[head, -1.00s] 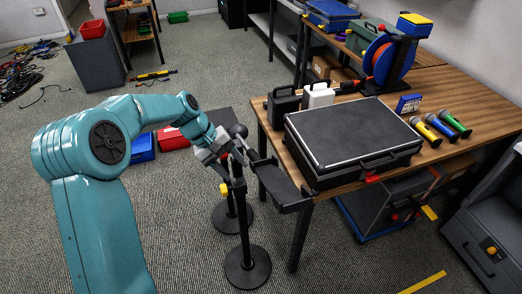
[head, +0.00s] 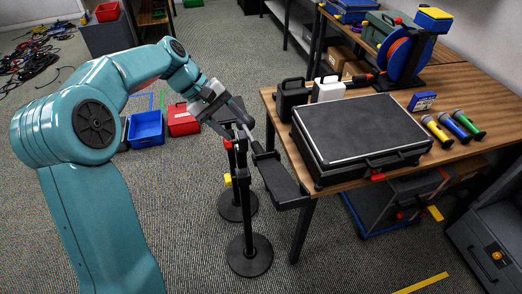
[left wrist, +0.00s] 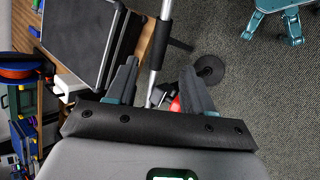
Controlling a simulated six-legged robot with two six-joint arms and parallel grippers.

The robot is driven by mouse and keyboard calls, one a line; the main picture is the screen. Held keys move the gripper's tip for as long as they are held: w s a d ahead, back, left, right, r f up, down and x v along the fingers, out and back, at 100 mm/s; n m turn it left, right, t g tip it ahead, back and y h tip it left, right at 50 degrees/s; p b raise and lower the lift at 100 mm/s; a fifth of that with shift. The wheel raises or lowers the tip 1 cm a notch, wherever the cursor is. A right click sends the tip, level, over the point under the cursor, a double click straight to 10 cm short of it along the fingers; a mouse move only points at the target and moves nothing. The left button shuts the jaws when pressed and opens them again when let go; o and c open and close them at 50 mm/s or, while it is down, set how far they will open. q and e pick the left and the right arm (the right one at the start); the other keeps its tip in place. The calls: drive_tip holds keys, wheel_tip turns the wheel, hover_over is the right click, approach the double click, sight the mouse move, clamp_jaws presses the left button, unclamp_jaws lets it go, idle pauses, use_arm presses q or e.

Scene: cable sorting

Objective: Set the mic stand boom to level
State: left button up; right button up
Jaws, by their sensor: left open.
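The mic stand shows as a black upright post on a round black base (head: 249,256), beside the table; a second round base (head: 237,204) is just behind. A red knob (head: 228,144) and a yellow knob (head: 228,180) sit on the posts. The boom is a silver tube with a black sleeve, seen in the left wrist view (left wrist: 161,42); it slants. My left gripper (head: 238,124) is above the stand tops, open. In the left wrist view its fingers (left wrist: 155,84) flank the lower part of the tube. Whether they touch it is hard to tell.
The wooden table (head: 480,84) at right holds a large black case (head: 360,132), several microphones and a cable reel. A dark slab-like piece (head: 278,180) lies between stand and table. Blue (head: 146,128) and red (head: 183,120) bins are on the floor behind. The front floor is open.

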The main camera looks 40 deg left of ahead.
sight(256, 149)
use_arm(q)
drive_tip(key=x, duration=1.1)
drive_tip(key=shift+d+f+p, duration=0.15)
drive_tip(key=shift+f+p, duration=0.1)
drive_tip(key=shift+p, duration=0.1)
